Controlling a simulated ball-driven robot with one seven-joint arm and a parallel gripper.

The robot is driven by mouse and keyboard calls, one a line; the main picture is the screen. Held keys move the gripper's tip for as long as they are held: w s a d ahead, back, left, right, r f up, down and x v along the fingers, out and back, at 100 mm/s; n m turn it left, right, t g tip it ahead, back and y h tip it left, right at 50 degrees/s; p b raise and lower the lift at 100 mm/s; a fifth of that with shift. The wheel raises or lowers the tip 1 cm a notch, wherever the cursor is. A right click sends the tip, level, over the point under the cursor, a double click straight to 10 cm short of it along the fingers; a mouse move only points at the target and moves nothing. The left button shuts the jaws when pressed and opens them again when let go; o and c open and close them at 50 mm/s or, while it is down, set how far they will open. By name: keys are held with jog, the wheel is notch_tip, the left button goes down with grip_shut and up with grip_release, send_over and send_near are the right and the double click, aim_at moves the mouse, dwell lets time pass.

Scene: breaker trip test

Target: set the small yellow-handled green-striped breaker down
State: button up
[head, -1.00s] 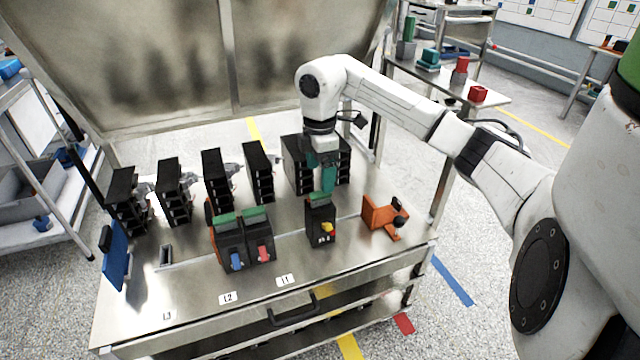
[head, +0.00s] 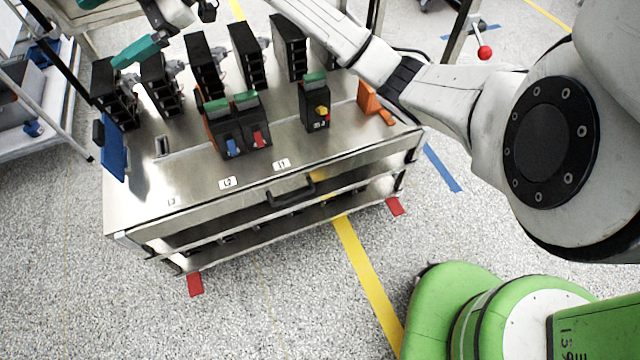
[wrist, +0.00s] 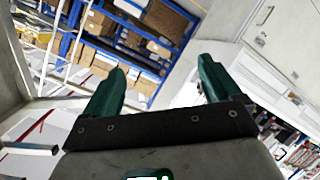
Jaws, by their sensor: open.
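The small yellow-handled green-striped breaker (head: 314,106) stands upright on the metal bench top, right of the wider breakers, its yellow lever facing front. A red mark shows beside the lever. My gripper (head: 128,58) is at the upper left in the head view, well away from this breaker, above the left-hand black racks. In the wrist view my gripper (wrist: 160,92) has its two green fingers spread wide, with nothing between them. The wrist view looks toward distant shelving, and the breaker does not show there.
Two joined breakers with a blue lever (head: 232,147) and a red lever (head: 259,139) stand left of the small one. Several black racks (head: 203,68) line the back. An orange bracket (head: 369,97) is at right, partly behind my arm. The bench's front strip is clear.

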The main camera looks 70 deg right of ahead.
jog(key=a+r+m+t+y, duration=0.2)
jog(key=a+r+t+y, duration=0.15)
jog(key=r+t, duration=0.75)
jog(key=s+d+f+m+h, duration=0.1)
jog(key=d+f+m+h, duration=0.25)
jog(key=m+h, duration=0.65)
jog(key=d+f+m+h, duration=0.2)
jog(key=d+m+h, duration=0.3)
jog(key=m+h, duration=0.5)
jog(key=s+a+f+g, duration=0.15)
jog(key=f+g, duration=0.25)
jog(key=f, duration=0.5)
jog(key=s+f+g+y, duration=0.1)
jog(key=s+f+g, duration=0.2)
jog(key=f, duration=0.6)
jog(key=s+a+f+g, duration=0.1)
jog(key=s+f+g, duration=0.25)
jog(key=f, duration=0.55)
jog(key=s+a+f+n+g+y, duration=0.2)
jog(key=s+f, duration=0.6)
jog(key=s, duration=0.4)
jog(key=s+a+f+n+g+y, duration=0.3)
jog(key=s+a+f+g, duration=0.4)
jog(key=s, duration=0.4)
notch_tip(320, 180, down, 2)
jog(key=shift+s+a+n+g+y, duration=0.15)
jog(key=shift+s+n+g+y, duration=0.2)
jog(key=shift+g+y, duration=0.4)
